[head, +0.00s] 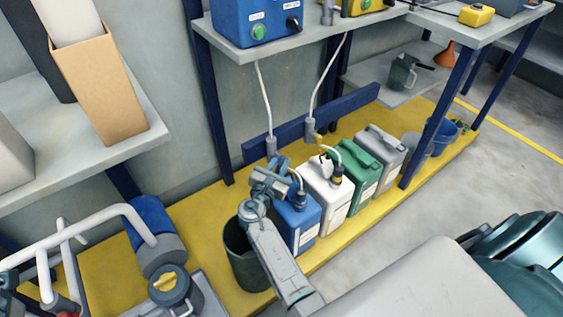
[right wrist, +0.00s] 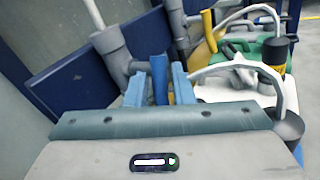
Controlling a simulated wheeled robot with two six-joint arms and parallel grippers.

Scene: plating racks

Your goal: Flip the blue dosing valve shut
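The blue dosing valve sits on the grey pipe at the wall, above the blue canister (head: 297,222). In the right wrist view its blue lever (right wrist: 160,78) stands roughly upright between the two blue-grey fingers of my right gripper (right wrist: 158,88). The fingers look apart, one on each side of the lever, with little room. Contact cannot be made out. In the head view my right gripper (head: 275,174) is at the valve and covers most of it. My left gripper is not in view.
A white canister (head: 326,190), a green one (head: 357,168) and a grey one (head: 382,152) stand in a row to the right. A neighbouring valve has a yellow lever (right wrist: 208,30). A dark bin (head: 243,255) stands below my right arm. White hoses rise to the shelf.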

